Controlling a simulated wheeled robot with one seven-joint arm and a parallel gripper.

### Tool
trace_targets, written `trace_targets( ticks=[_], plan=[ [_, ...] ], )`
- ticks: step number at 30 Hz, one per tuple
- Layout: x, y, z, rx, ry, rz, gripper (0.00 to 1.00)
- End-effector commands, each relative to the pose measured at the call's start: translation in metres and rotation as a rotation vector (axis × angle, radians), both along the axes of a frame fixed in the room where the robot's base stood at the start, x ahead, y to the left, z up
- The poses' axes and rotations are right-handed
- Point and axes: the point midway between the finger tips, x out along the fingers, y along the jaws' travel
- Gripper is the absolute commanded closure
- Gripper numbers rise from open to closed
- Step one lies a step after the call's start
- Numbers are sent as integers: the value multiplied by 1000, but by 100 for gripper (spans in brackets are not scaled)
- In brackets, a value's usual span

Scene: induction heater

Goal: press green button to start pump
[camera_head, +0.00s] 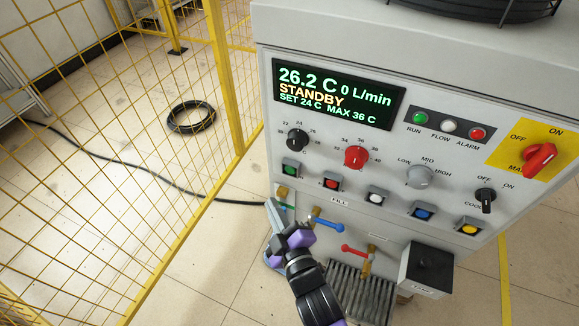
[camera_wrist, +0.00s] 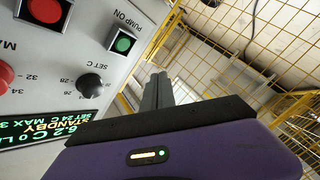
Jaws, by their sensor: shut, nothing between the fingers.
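The green button (camera_head: 291,169) is the leftmost of a row of square buttons on the front panel of a grey machine. In the wrist view the green button (camera_wrist: 122,43) sits beside the label PUMP ON. My gripper (camera_head: 271,206) is shut and empty. In the head view its tips are below and a little left of the green button, apart from it. In the wrist view the shut fingers of my gripper (camera_wrist: 157,82) show to the right of the button. The display (camera_head: 335,92) reads 26.2 C, 0 L/min, STANDBY.
A red button (camera_head: 332,183) is close to the right of the green one. A black knob (camera_head: 297,139) is above it. Blue (camera_head: 328,225) and red (camera_head: 356,251) lever valves stick out below.

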Motion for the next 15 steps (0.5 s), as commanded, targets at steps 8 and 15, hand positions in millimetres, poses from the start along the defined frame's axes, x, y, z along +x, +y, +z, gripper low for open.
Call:
trace_targets(
  ticks=[8,15],
  plan=[
    [18,-6,7,-3,1,-3,100],
    [33,-12,8,-1,1,-3,100]
  ],
)
